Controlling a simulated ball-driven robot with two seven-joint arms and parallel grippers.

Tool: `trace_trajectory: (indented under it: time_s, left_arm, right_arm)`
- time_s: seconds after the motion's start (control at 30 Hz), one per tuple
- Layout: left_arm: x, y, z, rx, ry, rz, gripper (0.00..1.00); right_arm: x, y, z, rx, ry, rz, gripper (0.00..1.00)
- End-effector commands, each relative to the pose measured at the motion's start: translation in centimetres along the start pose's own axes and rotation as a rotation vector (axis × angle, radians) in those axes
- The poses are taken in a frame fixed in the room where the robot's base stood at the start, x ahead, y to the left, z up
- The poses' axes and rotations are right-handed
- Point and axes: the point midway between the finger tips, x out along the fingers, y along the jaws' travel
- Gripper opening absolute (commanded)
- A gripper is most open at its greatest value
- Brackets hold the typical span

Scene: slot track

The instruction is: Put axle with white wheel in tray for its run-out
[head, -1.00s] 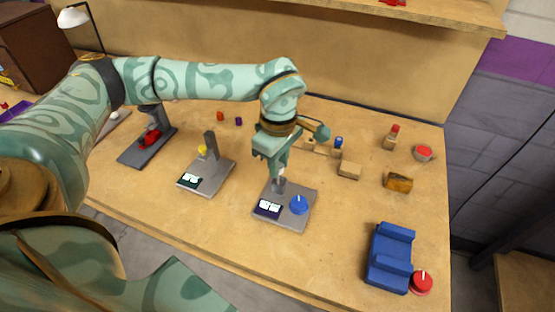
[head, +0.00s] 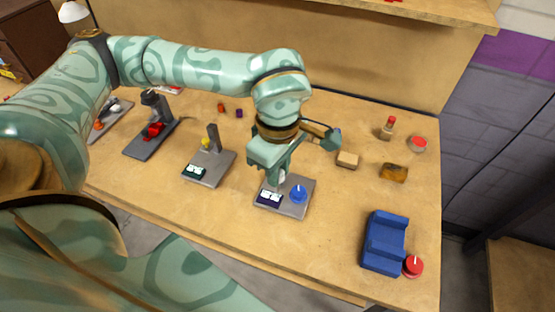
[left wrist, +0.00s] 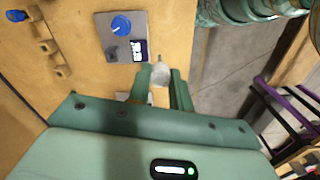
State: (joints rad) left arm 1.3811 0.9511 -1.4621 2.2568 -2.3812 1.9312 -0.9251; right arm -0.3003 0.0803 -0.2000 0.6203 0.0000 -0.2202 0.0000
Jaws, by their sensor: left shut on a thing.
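My left gripper (head: 268,184) is shut on a pale white round piece (left wrist: 160,72), which I take to be the white wheel of the axle. In the left wrist view it sits between the two fingertips; the axle itself is mostly hidden. The gripper is beside the grey station with the blue knob (head: 299,194), at its left edge. This station also shows in the left wrist view (left wrist: 105,25). I cannot tell for sure which thing is the tray; a blue holder with raised ends (head: 384,244) stands at the front right. My right gripper is not in view.
A grey station with a yellow piece (head: 206,143) and a dark stand with a red piece (head: 154,129) are to the left. A wooden block (head: 347,160), a brown block (head: 393,172) and a red button (head: 413,266) are right. The table's front is clear.

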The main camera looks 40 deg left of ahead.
Motion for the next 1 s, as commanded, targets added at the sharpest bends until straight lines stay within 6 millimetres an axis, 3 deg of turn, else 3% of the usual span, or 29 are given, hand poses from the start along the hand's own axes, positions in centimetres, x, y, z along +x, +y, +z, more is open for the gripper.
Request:
trace_trajectory:
  time_s: [0.43, 0.77, 0.87, 1.0]
  left_arm:
    - [-2.4, 0.0, 0.0, 0.000, 0.000, 0.001, 0.00]
    - [-2.5, 0.0, 0.0, 0.000, 0.000, 0.000, 0.00]
    - [-2.1, 0.0, 0.0, 0.034, 0.001, -0.001, 0.00]
    - [0.7, -0.2, 0.2, 0.296, 0.006, -0.003, 0.00]
  right_arm:
    - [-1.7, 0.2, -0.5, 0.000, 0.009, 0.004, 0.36]
    - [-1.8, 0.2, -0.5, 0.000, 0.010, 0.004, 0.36]
    - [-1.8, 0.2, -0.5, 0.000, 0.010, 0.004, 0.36]
    - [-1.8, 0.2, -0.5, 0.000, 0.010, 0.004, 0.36]
